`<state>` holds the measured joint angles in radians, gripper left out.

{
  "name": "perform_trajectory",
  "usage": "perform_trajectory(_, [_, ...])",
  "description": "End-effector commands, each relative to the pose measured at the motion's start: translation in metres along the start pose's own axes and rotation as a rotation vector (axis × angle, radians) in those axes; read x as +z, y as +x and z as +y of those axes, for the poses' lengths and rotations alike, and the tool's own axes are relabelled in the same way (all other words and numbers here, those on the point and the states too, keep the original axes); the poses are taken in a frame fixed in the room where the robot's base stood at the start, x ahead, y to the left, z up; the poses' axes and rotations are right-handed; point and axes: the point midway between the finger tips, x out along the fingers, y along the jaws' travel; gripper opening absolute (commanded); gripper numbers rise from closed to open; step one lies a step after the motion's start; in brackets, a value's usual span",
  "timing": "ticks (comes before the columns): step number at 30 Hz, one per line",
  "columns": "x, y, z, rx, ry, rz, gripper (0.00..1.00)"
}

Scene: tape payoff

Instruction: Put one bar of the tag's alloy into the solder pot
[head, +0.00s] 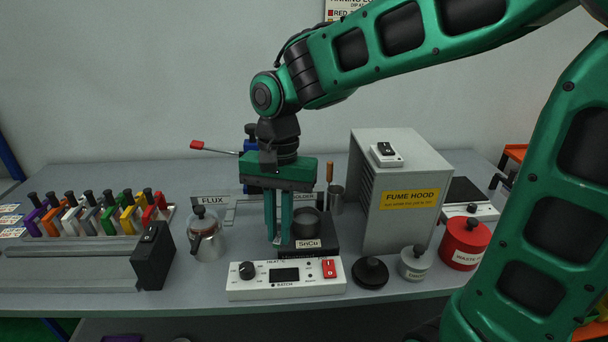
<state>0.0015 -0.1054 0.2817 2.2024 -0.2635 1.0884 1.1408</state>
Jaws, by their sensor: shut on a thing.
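The solder pot (305,222) is a round grey vessel on a dark block behind the white heater box. A white tag (308,244) on the block's front reads SnCu. My gripper (279,240) points straight down just left of the pot, its green fingers overlapping the left part of the block in the head view. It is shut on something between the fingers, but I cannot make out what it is. The fingers hide part of the pot's left side. I cannot make out any loose alloy bar, and the inside of the pot is not clear.
The heater box (286,278) stands in front of the pot. A grey fume hood (400,190) stands close on the right. A kettle-like can (205,236) is left, near a FLUX sign. A black round knob (370,272), a grey pot (415,263) and a red waste can (465,243) are right.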

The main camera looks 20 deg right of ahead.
Motion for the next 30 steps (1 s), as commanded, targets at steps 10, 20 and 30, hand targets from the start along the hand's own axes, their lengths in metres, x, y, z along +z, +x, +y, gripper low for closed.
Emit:
perform_trajectory(10, [-0.086,-0.052,0.020,-0.023,0.164,-0.002,0.00])
perform_trajectory(20, [-0.110,-0.061,0.030,-0.026,0.207,-0.004,0.00])
perform_trajectory(30, [-0.113,-0.033,0.030,-0.026,0.207,-0.004,0.00])
